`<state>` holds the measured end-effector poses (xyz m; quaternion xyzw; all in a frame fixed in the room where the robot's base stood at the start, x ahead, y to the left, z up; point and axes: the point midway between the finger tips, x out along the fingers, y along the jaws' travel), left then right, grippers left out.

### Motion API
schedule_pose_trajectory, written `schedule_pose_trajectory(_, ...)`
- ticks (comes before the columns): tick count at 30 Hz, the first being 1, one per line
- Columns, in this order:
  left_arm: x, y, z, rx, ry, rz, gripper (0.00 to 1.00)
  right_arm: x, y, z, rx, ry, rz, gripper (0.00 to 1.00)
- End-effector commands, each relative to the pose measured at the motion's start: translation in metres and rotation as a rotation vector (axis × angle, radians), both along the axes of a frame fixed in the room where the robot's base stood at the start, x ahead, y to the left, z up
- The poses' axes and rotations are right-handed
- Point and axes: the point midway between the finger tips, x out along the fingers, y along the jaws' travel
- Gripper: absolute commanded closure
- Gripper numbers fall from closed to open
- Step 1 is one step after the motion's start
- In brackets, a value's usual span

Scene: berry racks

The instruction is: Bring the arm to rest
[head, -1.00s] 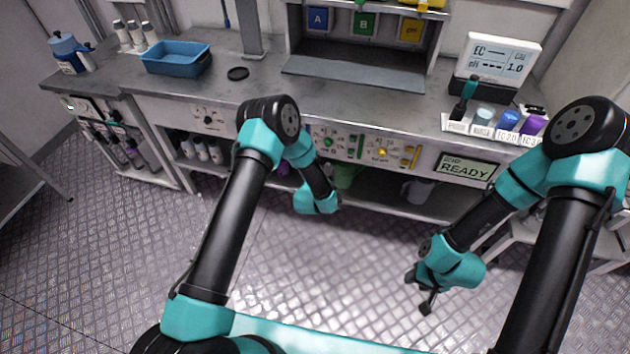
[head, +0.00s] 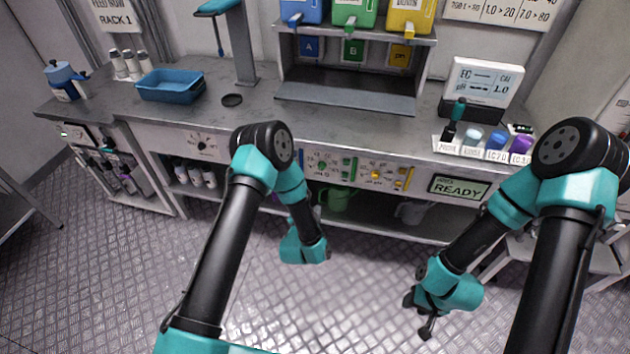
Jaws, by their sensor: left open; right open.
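My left arm's teal wrist and gripper (head: 303,251) hang over the floor in front of the bench, left of centre. The jaws are largely hidden by the wrist, and I see nothing held there. My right gripper (head: 420,312) hangs lower right of centre, in front of the bench, with its dark fingers apart and empty. Both arms are bent at the elbow, and both grippers are clear of the worktop.
A blue tray (head: 170,87) and a black disc (head: 232,100) lie on the bench. A meter (head: 483,85) stands at right behind a labelled rack (head: 480,150) of capped bottles. A green jug (head: 338,199) sits on the lower shelf. The metal floor (head: 360,300) is open.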

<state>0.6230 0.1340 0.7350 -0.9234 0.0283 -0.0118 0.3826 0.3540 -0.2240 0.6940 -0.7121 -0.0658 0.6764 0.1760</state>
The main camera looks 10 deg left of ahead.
Motion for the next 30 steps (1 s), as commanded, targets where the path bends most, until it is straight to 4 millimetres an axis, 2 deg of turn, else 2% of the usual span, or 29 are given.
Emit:
schedule_pose_trajectory(8, -0.002, 0.005, -0.004, -0.036, 0.053, -0.008, 0.41, 0.000, 0.000, 0.000, 0.000, 0.000, 0.000, 0.57)
schedule_pose_trajectory(14, -0.020, 0.022, -0.022, -0.192, 0.284, -0.025, 0.41, 0.000, 0.000, 0.000, 0.000, 0.000, 0.000, 0.57)
schedule_pose_trajectory(17, -0.038, 0.033, -0.033, -0.304, 0.446, -0.016, 0.41, 0.000, 0.000, 0.000, 0.000, 0.000, 0.000, 0.57)
schedule_pose_trajectory(23, -0.090, 0.053, -0.051, -0.527, 0.778, 0.052, 0.41, 0.000, 0.000, 0.000, 0.000, 0.000, 0.000, 0.57)
schedule_pose_trajectory(30, -0.172, 0.074, -0.057, -0.772, 1.171, 0.226, 0.41, 0.000, 0.000, 0.000, 0.000, 0.000, 0.000, 0.57)
